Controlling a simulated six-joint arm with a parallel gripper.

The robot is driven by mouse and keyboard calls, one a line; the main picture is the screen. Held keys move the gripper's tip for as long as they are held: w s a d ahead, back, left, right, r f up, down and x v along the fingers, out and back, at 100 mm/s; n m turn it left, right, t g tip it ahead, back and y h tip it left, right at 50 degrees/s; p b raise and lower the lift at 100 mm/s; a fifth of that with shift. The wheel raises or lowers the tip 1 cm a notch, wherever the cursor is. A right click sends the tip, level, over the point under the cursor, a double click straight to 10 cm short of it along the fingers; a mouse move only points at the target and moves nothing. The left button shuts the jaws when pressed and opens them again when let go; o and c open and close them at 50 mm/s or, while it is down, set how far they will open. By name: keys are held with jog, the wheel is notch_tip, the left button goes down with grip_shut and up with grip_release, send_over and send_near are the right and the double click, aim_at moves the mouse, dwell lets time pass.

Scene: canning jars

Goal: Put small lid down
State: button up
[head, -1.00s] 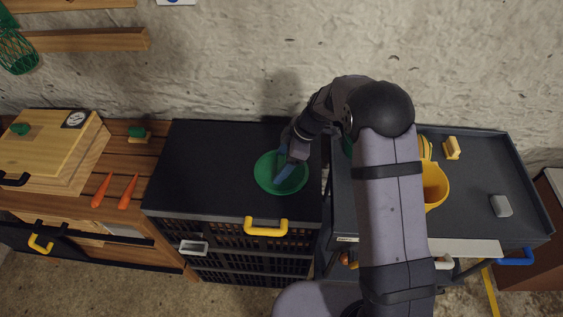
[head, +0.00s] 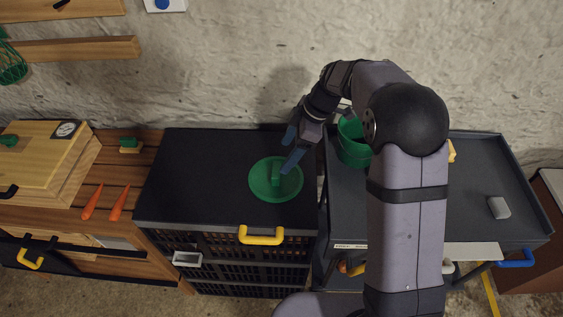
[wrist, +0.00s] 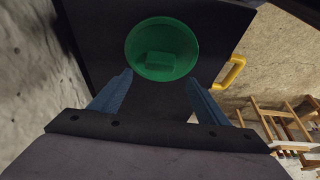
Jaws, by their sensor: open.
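The small lid (head: 263,181) is a round green disc with a raised bar handle. It lies on the black top of the cabinet (head: 190,165), right of its middle, handle up. My gripper (head: 289,154) is open and empty, above and behind the lid toward the wall, apart from its handle. In the wrist view the lid (wrist: 143,49) shows whole just beyond the two open blue fingers (wrist: 159,80), with nothing between them.
A green pot (head: 351,150) stands on the grey cart (head: 470,190) to the right, partly hidden by my arm. A grey block (head: 499,207) lies on the cart. Orange objects (head: 105,203) lie on the wooden bench at left. The cabinet top left of the lid is clear.

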jog(key=v, duration=0.3)
jog(key=s+d+f+m+h, duration=0.2)
jog(key=s+d+m, duration=0.5)
jog(key=s, duration=0.5)
jog(key=s+d+f+m+h, duration=0.2)
jog(key=s+d+m, duration=0.5)
jog(key=s+m, duration=0.4)
jog(key=shift+s+d+f, duration=0.2)
jog(key=shift+s+f, duration=0.35)
jog(key=shift+f, duration=0.2)
jog(key=shift+f, duration=0.1)
